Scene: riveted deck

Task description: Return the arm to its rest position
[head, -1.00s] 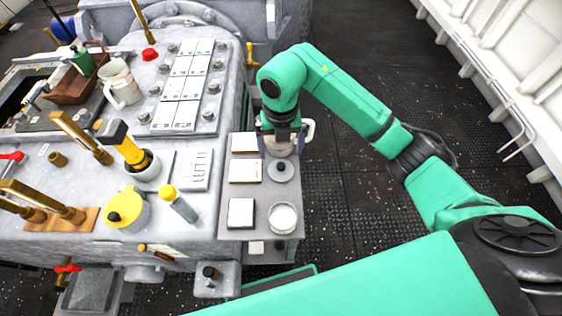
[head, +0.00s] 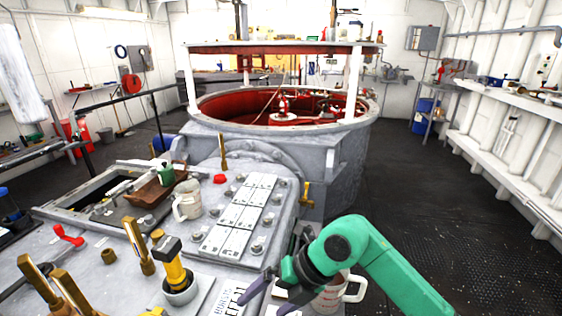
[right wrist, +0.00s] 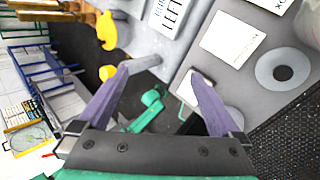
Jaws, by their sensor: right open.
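My right arm is green and comes in from the lower right of the head view. My right gripper (head: 262,306) is open, with purple fingers pointing down and left over the edge of the grey machine top. It is empty in the right wrist view (right wrist: 160,72), with its fingers spread wide. A white measuring mug (head: 328,299) with red marks and a handle is just right of the gripper, apart from the fingers and partly hidden by my arm. My left gripper is not in view.
The grey machine top carries white label plates (head: 238,215), a second mug (head: 187,200), a yellow-and-black handle (head: 172,262) and upright brass levers (head: 138,245). A large round tank (head: 340,130) stands behind. The dark floor (head: 440,230) on the right is clear.

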